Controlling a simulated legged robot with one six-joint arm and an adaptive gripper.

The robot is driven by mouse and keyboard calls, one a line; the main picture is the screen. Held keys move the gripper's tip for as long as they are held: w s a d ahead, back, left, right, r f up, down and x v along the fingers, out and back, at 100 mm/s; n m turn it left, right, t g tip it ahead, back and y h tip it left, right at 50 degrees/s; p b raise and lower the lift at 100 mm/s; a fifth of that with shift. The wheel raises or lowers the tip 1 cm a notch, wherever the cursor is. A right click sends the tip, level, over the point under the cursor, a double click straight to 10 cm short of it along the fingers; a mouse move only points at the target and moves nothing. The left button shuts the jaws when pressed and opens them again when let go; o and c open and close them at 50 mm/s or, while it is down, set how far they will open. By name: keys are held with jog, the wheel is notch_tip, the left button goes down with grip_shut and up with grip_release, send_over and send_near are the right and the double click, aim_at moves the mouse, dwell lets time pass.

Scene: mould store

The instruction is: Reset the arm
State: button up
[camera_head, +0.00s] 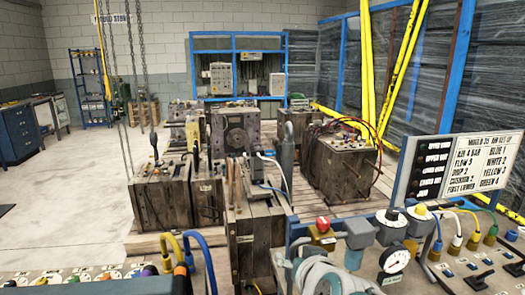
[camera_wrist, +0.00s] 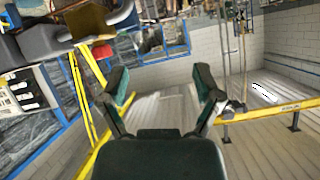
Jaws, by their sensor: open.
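My gripper (camera_wrist: 161,82) shows in the wrist view. Its two dark green fingers stand wide apart with nothing between them. Past the fingertips are pale floor and a block wall, some distance off. No object is held or touched by the fingers. I cannot make out the gripper in the head view.
In the head view a sign board (camera_head: 455,168) and a pressure gauge (camera_head: 394,260) stand close at right. Heavy moulds (camera_head: 160,197) sit on pallets in the middle, with chains (camera_head: 140,60) hanging above. Open floor (camera_head: 60,210) lies left. The wrist view shows a yellow rail (camera_wrist: 270,111) at right.

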jog(key=s+d+f+g+h, duration=0.1)
jog(key=s+d+f+g, duration=0.1)
jog(key=s, duration=0.6)
jog(key=s+d+f+g+h, duration=0.1)
jog(key=s+d+f+g, duration=0.2)
jog(key=s+d, duration=0.4)
jog(key=shift+s+g+h, duration=0.4)
jog(key=shift+s+g, duration=0.5)
